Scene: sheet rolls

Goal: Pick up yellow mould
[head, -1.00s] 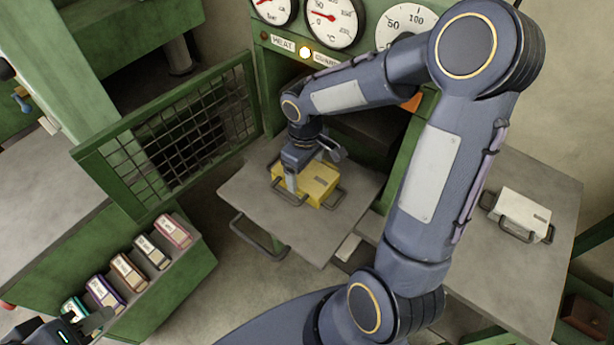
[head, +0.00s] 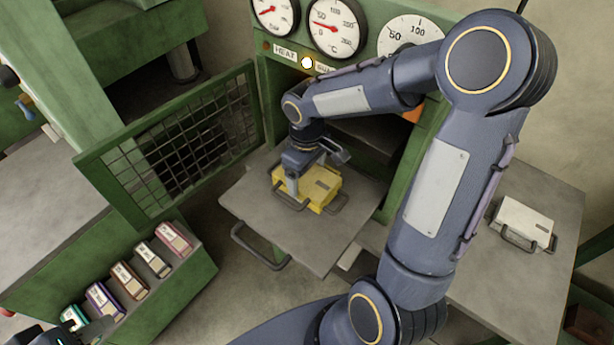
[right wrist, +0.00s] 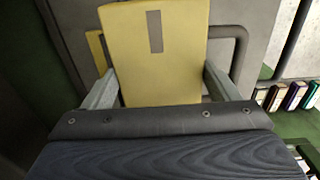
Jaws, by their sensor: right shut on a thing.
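The yellow mould (head: 322,190) is a flat block with dark handles at its sides, at the grey pull-out shelf (head: 245,200) in front of the green press. My right gripper (head: 310,175) comes down over it from above and is shut on its body. In the right wrist view the two fingers (right wrist: 160,90) stand on either side of the mould (right wrist: 150,75), which has a grey label strip. I cannot tell whether it is clear of the shelf. My left gripper (head: 85,332) is at the bottom left edge, partly cut off; its jaw state is unclear.
An open green mesh door (head: 175,145) stands left of the shelf. Dial gauges (head: 337,27) are above the press opening. A white mould (head: 523,224) lies on the right table (head: 490,285). Several coloured boxes (head: 130,280) line the green rack at lower left.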

